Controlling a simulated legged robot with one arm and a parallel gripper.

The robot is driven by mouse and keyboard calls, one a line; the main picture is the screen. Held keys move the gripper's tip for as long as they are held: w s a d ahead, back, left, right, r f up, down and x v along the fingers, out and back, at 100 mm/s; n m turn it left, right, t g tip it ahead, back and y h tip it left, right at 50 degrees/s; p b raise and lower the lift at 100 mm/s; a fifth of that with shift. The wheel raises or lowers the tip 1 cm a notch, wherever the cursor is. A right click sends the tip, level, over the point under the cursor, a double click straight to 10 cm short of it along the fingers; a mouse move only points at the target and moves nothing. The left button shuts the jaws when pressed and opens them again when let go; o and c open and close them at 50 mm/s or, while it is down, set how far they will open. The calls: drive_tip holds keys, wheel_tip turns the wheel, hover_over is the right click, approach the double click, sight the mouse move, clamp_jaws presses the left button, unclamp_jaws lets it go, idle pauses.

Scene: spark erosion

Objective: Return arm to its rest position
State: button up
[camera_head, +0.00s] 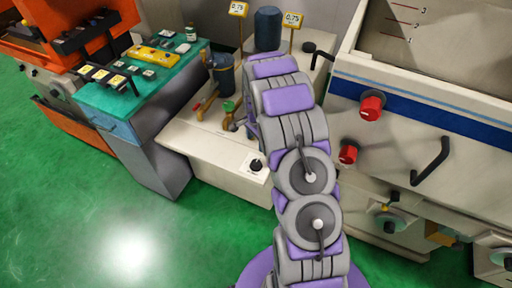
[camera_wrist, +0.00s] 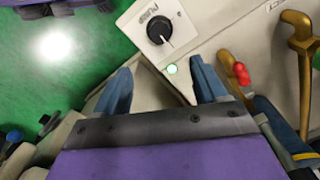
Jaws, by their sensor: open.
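My purple and grey arm stretches up the middle of the head view, over the cream machine front. Its far end hides my gripper in that view. In the wrist view my gripper (camera_wrist: 160,88) has two blue fingers standing well apart, with nothing between them. A black pump knob (camera_wrist: 159,29) on a white plate lies just beyond the fingertips, apart from them. The same knob (camera_head: 256,165) shows on the cream ledge in the head view.
A large cream machine with red knobs (camera_head: 372,104) and a black handle (camera_head: 430,161) stands at right. A teal-topped cabinet (camera_head: 112,98) stands at left. A dark blue cylinder (camera_head: 268,28) and brass-coloured pipes (camera_head: 207,98) are near the arm. Green floor (camera_head: 60,200) is clear at lower left.

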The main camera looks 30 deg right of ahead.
drive_tip(key=shift+w+r, duration=0.1)
drive_tip(key=shift+r, duration=1.1)
drive_tip(key=shift+r, duration=0.1)
